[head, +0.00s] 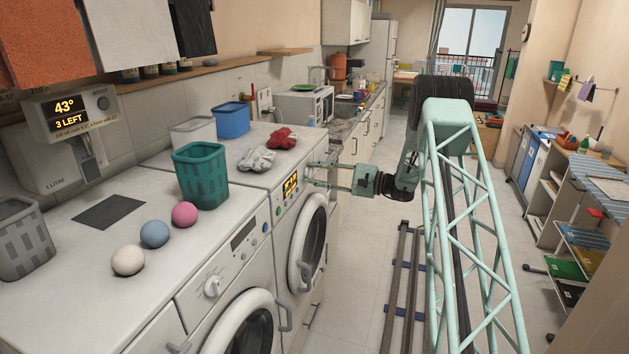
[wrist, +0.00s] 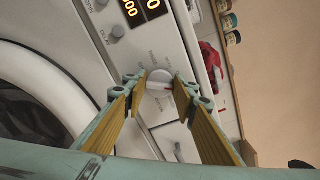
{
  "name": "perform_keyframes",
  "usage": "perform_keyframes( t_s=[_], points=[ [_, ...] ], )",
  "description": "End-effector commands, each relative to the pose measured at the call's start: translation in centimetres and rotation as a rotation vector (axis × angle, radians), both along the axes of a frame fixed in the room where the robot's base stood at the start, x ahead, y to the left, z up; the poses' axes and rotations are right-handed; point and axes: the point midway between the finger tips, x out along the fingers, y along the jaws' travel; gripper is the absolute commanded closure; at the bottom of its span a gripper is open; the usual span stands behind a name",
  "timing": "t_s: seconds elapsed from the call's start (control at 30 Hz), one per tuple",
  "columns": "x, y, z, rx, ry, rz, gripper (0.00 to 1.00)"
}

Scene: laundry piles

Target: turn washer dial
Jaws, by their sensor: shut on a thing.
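The white washer (head: 262,180) with the lit amber display stands beyond a second white machine in the head view. Its round white dial (wrist: 160,88) is on the front panel in the wrist view, beside the amber display (wrist: 140,8). My gripper (head: 309,174) reaches in from the right at panel height in the head view. In the wrist view, the fingers of my gripper (wrist: 160,76) are on both sides of the dial and shut on it. The dial cannot be made out in the head view.
The nearer machine has its own white knob (head: 212,286). A teal basket (head: 200,174), a blue bin (head: 231,119), a red cloth (head: 281,138) and grey cloth (head: 257,159) lie on the tops. The washer's round door (head: 308,245) is below the panel. The floor along my rail is clear.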

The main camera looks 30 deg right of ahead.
Motion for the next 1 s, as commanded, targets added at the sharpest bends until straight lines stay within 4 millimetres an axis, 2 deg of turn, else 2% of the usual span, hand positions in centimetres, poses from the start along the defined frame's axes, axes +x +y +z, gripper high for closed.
perform_keyframes(
  t_s=[0.03,1.0],
  points=[
    [0.00,0.00,-0.44,-0.017,-0.017,0.000,0.85],
    [-0.03,0.03,-0.45,-0.336,-0.335,0.000,0.85]
  ],
)
